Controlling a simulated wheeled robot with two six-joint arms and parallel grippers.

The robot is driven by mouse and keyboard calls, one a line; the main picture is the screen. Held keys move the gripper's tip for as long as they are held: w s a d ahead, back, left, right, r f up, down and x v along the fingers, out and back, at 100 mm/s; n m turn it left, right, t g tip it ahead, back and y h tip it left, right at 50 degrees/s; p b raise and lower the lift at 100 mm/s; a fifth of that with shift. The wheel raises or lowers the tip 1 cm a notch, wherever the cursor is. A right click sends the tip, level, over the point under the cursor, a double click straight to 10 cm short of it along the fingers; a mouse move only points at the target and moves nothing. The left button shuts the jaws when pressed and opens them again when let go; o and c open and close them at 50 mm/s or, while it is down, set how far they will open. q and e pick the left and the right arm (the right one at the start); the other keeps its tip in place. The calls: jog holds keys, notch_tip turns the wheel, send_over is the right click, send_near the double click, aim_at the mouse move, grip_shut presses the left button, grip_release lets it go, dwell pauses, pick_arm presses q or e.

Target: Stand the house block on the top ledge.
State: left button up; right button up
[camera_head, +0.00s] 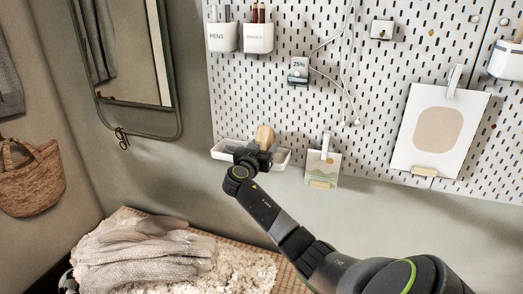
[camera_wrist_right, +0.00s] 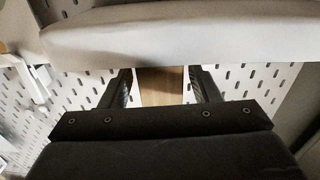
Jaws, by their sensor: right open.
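A pale wooden block (camera_head: 264,137), probably the house block, stands upright at a white ledge (camera_head: 283,157) on the pegboard. My right gripper (camera_head: 256,156) is in front of the ledge and hides the block's lower part. In the right wrist view the wooden block (camera_wrist_right: 161,86) shows between the two open fingers of my right gripper (camera_wrist_right: 161,88), with a gap at each side. A large pale bar, perhaps the ledge (camera_wrist_right: 180,38), crosses the top of that view and hides the fingertips. I cannot tell whether this ledge is the top one. My left gripper is not in view.
White cups (camera_head: 222,37) with pens hang above on the pegboard (camera_head: 400,60). A small landscape card (camera_head: 322,168) hangs just right of the ledge. A larger print (camera_head: 437,130) is farther right. Folded knitwear (camera_head: 145,255) lies on the bench below. A mirror (camera_head: 130,60) is at left.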

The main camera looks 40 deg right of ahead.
aim_at(262, 136)
jog(key=c, duration=1)
jog(key=shift+c, duration=0.2)
jog(key=shift+r, duration=0.15)
jog(key=shift+r, duration=0.2)
jog(key=shift+r+p, duration=0.55)
jog(key=shift+r, duration=1.1)
